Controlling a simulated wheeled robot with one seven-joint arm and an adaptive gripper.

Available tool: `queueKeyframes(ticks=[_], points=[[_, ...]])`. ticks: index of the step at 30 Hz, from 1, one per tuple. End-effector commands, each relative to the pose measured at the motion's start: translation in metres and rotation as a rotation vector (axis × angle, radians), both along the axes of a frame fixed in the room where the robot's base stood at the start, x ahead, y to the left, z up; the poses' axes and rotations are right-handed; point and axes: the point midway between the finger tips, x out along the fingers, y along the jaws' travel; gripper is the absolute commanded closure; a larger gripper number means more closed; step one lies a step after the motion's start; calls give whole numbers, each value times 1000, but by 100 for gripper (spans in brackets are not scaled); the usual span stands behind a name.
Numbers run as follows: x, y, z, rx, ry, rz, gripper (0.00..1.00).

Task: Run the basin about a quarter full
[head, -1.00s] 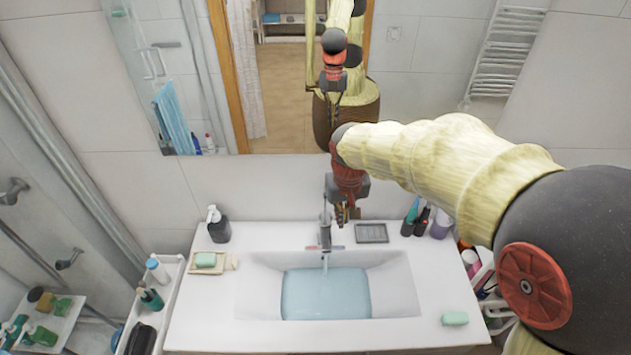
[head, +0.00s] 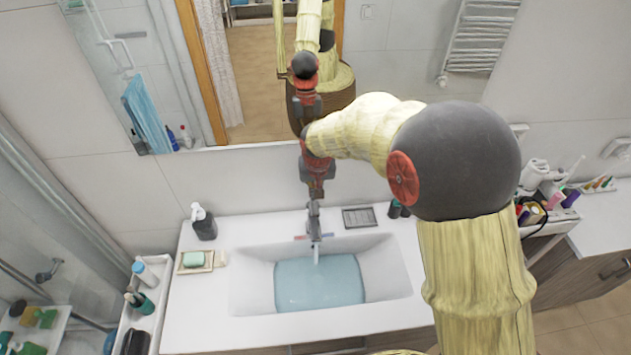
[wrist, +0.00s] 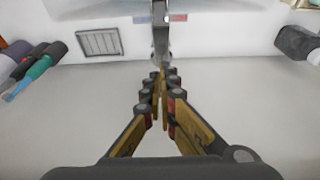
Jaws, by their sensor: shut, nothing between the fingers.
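The white basin (head: 390,268) is set in the counter, with pale blue water (head: 318,284) over its floor, below the rim. The chrome faucet (head: 314,226) stands at the basin's back edge, and a thin stream (head: 316,257) shows under its spout. My gripper (head: 316,194) is shut and empty, just above the faucet's top in the head view. In the wrist view my gripper's fingertips (wrist: 161,72) are together and line up with the faucet (wrist: 160,42). I cannot tell whether they touch it. A red and blue marking (wrist: 176,18) shows beside the faucet.
A dark soap dispenser (head: 203,222) and a green soap on a dish (head: 194,259) stand left of the basin. A grey grate (head: 359,217) lies right of the faucet. A side cart (head: 144,310) stands at the left. My arm covers the counter's right part.

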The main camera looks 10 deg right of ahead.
Motion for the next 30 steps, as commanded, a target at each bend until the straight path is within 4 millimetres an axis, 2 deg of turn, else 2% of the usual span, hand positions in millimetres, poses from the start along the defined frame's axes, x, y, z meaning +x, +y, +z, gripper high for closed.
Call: queueKeyframes(ticks=[3, 9, 23, 30], points=[[-11, 0, -14, -1, 2, 3, 100], [-18, 0, -28, 1, 1, 0, 100], [-20, 0, -31, 0, -4, 1, 100], [-25, 0, -39, -2, -65, 0, 100]])
